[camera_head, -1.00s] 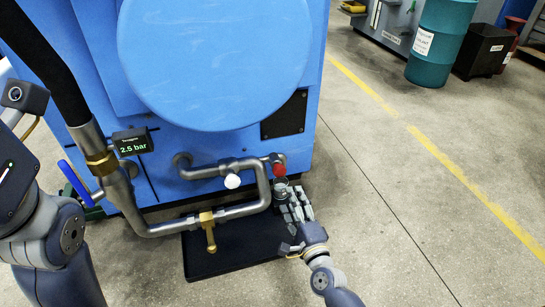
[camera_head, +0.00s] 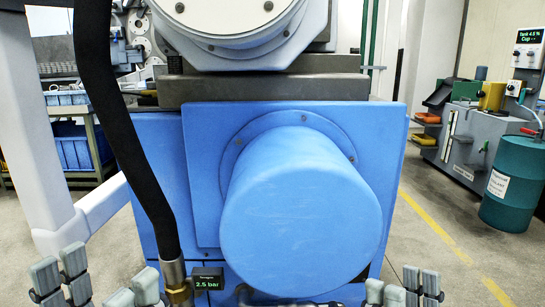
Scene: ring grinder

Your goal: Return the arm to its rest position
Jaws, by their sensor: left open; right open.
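My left gripper (camera_head: 100,284) shows at the bottom left edge, its grey finger pads spread apart with nothing between them. My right gripper (camera_head: 403,288) shows at the bottom edge, right of the middle, also open and empty. Both arms behind the fingers are cut off by the frame. Both grippers appear in front of the blue machine (camera_head: 155,190), with no visible contact. The machine has a big round blue housing (camera_head: 300,215).
A black hose (camera_head: 112,120) runs down to a metal fitting beside a pressure display (camera_head: 207,279) reading 2.5 bar. A white post (camera_head: 35,130) stands at left. A teal drum (camera_head: 514,185) and grey cabinet (camera_head: 465,140) stand at right. Floor between machine and drum is clear.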

